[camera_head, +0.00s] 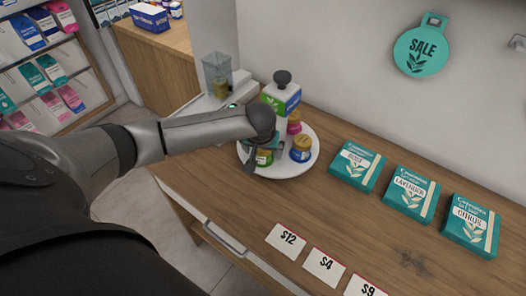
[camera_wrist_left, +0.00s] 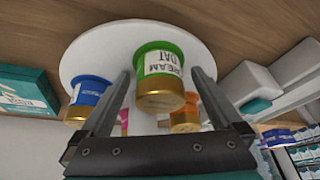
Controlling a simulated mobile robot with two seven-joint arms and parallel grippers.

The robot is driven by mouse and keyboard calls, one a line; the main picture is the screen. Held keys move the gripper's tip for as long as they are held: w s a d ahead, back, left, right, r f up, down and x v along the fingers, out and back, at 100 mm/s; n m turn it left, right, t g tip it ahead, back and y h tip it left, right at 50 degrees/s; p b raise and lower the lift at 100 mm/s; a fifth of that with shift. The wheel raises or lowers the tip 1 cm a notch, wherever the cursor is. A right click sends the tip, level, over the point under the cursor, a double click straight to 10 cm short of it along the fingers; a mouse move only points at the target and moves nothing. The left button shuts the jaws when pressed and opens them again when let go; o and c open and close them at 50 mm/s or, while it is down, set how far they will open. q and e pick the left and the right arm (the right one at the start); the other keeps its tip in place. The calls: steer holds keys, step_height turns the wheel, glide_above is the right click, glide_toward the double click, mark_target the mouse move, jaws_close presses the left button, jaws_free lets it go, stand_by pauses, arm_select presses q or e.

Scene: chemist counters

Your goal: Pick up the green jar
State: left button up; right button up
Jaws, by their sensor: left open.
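The green jar has a gold lid and a white label. In the left wrist view the jar (camera_wrist_left: 160,62) stands between the two fingers of my left gripper (camera_wrist_left: 160,75), with a gap on each side. In the head view the green jar (camera_head: 264,160) is partly hidden by my left gripper (camera_head: 258,158), which is over the front left of a round white tray (camera_head: 285,172). My left gripper is open. A blue jar (camera_head: 300,155) with a gold lid stands just right of it. My right gripper is not in view.
A pink jar (camera_head: 293,125) is also on the tray, and an orange jar (camera_wrist_left: 185,117) shows in the wrist view. A pump bottle (camera_head: 281,98) stands behind. Teal boxes (camera_head: 357,165) and price cards (camera_head: 286,241) lie to the right.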

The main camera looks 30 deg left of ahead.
arm_select(q)
steer(key=c, duration=1.5)
steer(key=shift+o, duration=0.2)
steer(key=shift+r, duration=0.1)
